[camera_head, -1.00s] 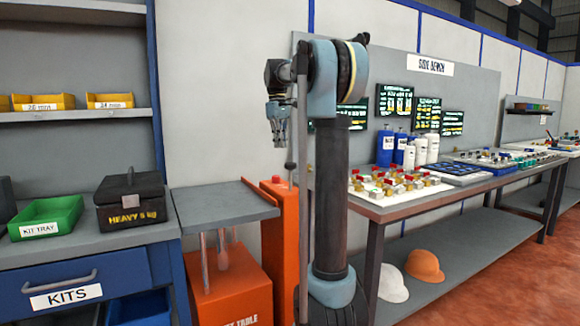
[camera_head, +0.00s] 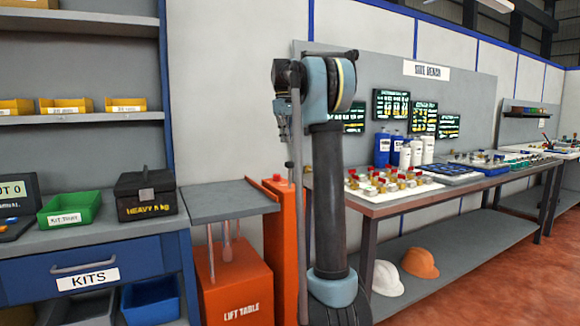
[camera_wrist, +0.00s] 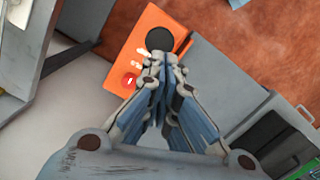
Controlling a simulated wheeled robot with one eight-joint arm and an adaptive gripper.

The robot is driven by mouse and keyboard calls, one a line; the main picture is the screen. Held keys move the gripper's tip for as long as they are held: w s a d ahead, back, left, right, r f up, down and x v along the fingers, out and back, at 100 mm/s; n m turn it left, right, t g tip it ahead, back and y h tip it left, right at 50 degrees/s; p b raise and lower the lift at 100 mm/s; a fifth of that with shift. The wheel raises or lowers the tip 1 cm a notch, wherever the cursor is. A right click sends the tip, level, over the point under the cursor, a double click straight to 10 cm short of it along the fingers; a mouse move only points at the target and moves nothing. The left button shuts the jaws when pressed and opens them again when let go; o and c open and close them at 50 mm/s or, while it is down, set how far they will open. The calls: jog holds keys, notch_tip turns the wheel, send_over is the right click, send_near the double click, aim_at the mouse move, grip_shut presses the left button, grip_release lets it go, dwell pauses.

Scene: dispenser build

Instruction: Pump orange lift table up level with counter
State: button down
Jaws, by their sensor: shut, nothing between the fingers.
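The lift table has a grey top (camera_head: 228,202), an orange base (camera_head: 236,285) and an orange upright column (camera_head: 288,235) at its right. Its top stands beside the counter (camera_head: 105,236) at nearly the same height; I cannot tell if they are exactly level. My gripper (camera_head: 283,135) is shut and empty, pointing down above the column. In the wrist view, my gripper (camera_wrist: 164,62) hangs over the column top (camera_wrist: 135,45), near a black round part (camera_wrist: 160,39) and a red button (camera_wrist: 130,80). I cannot tell whether it touches anything.
A black case (camera_head: 146,196) marked heavy and a green kit tray (camera_head: 70,208) sit on the counter. The side bench (camera_head: 400,198) stands right of my arm, with fittings and bottles on top and two helmets on its lower shelf. Red floor is open at the front right.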

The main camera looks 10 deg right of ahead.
aim_at(290, 165)
jog(key=shift+d, duration=0.2)
jog(key=shift+s+d+f, duration=0.1)
jog(key=shift+f, duration=0.75)
jog(key=shift+s+d+f, duration=0.1)
jog(key=shift+f, duration=1.25)
jog(key=shift+s+d+f, duration=0.1)
jog(key=shift+f, duration=1.2)
